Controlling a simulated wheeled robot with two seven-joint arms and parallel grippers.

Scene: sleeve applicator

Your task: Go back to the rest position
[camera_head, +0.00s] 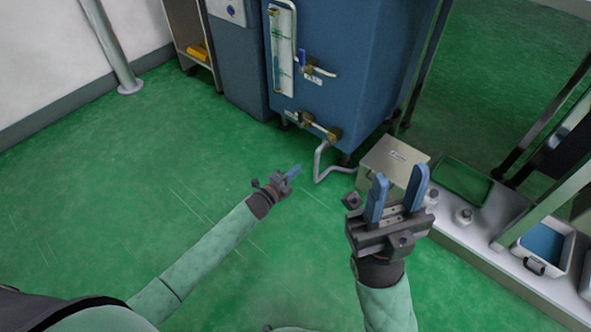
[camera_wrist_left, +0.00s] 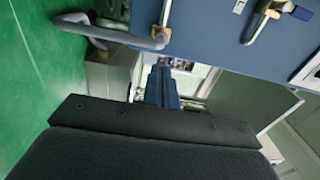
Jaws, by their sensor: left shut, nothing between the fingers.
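My left gripper (camera_head: 292,172) is at the middle of the head view, at the end of the green-sleeved arm from the left. Its blue fingers are together and hold nothing.
A blue tank cabinet (camera_head: 345,60) with valves and a bent grey pipe (camera_head: 322,160) stands ahead. A beige box (camera_head: 393,160), a green-bottomed tray (camera_head: 462,180) and a white tray with blue contents (camera_head: 543,243) are on the low bench at right. Green floor (camera_head: 110,200) is open at left.

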